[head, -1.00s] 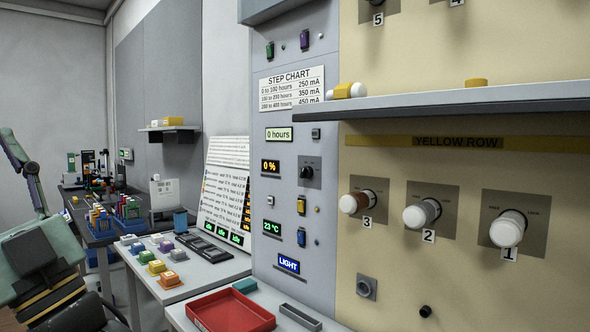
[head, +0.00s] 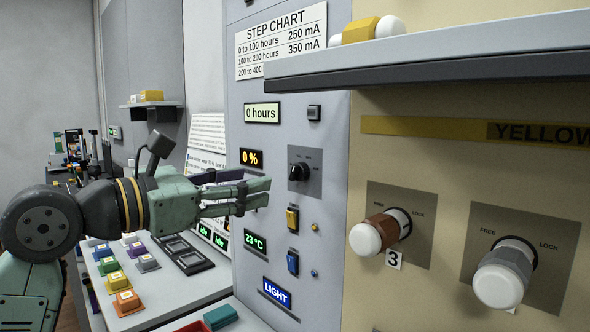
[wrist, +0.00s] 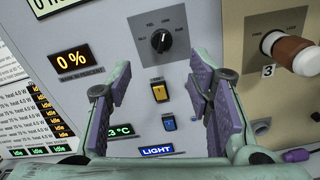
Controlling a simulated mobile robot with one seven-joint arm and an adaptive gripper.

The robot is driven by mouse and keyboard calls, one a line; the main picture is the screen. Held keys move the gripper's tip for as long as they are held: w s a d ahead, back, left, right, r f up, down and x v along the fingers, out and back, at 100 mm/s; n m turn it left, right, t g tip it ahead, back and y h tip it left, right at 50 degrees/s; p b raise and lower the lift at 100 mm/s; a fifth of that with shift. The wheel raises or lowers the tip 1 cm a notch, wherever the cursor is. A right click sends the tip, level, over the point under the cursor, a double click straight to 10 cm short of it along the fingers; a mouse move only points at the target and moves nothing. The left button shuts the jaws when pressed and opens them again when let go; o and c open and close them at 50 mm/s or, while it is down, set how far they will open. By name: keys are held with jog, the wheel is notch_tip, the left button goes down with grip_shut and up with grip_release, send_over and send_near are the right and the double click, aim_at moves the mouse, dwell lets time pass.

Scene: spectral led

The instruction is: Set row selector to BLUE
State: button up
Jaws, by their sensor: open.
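The selector, a black round knob (head: 299,171) on a dark grey square plate, is on the grey panel right of the amber "0 %" display. In the wrist view the knob (wrist: 161,42) shows at top centre, ahead of the fingers. My gripper (head: 264,192) is left of and slightly below the knob in the head view, fingers pointing toward the panel. In the wrist view my gripper (wrist: 161,78) is open and empty, its purple pads wide apart. It appears clear of the knob.
A yellow switch (head: 292,220) and a blue switch (head: 292,262) sit below the knob. To the right, a shelf (head: 430,60) juts out above the brown-and-white knob 3 (head: 372,235) and a grey-and-white knob (head: 502,275). Coloured blocks (head: 117,281) lie on the left bench.

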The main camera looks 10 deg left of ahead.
aim_at(292, 174)
jog(key=p+x, duration=0.2)
jog(key=x, duration=0.7)
jog(key=shift+w+d+r, duration=0.1)
jog(key=shift+w+d, duration=0.05)
jog(key=shift+d, duration=0.15)
grip_shut()
